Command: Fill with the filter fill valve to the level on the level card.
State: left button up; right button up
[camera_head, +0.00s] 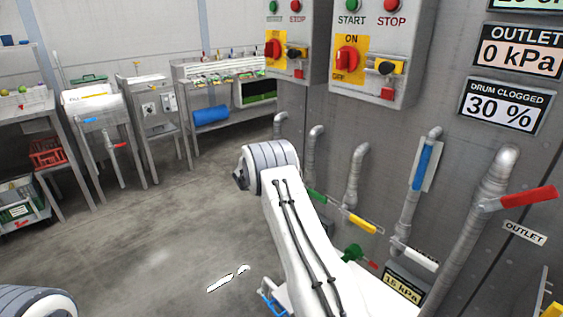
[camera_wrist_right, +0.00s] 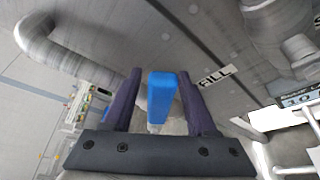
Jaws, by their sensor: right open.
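In the right wrist view, my right gripper (camera_wrist_right: 160,76) is open, with one dark finger on each side of a blue valve handle (camera_wrist_right: 161,95). The handle stands upright in the picture between the fingers, and I cannot tell whether either finger touches it. A FILL label (camera_wrist_right: 214,77) is on the grey wall just right of the fingers. In the head view my right arm hides its own gripper and part of the wall's lower pipework. My left gripper is out of view. I cannot make out a level card.
Pipes with a red handle (camera_head: 529,198), another blue handle (camera_head: 423,166) and a yellow handle (camera_head: 360,221) line the wall. Switch boxes (camera_head: 372,45) and displays (camera_head: 503,105) hang above. Benches (camera_head: 95,110) stand at the back left. The floor (camera_head: 150,235) between is mostly clear.

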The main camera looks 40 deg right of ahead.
jog(key=v, duration=1)
jog(key=shift+a+b, duration=0.25)
jog(key=shift+b, duration=0.2)
jog(key=s+a+r+m+g+y, duration=0.1)
jog(key=s+a+g+y, duration=0.15)
jog(key=s+a, duration=0.65)
jog(key=s+a+r+m+g+y, duration=0.1)
jog(key=s+a+m+y, duration=0.15)
jog(key=s+a, duration=0.6)
jog(key=s+a+f+g+y, duration=0.1)
jog(key=s+a+y, duration=0.4)
jog(key=s+a, duration=0.65)
jog(key=s+a+f+g+y, duration=0.15)
jog(key=s+a+y, duration=0.35)
jog(key=s+a, duration=0.65)
jog(key=s+d+r+p, duration=0.2)
jog(key=s+r+p, duration=0.1)
jog(key=r+p, duration=1.1)
jog(key=shift+r+m+g, duration=0.3)
jog(key=shift+r+m, duration=0.1)
jog(key=shift+m, duration=0.05)
jog(key=shift+s, duration=0.1)
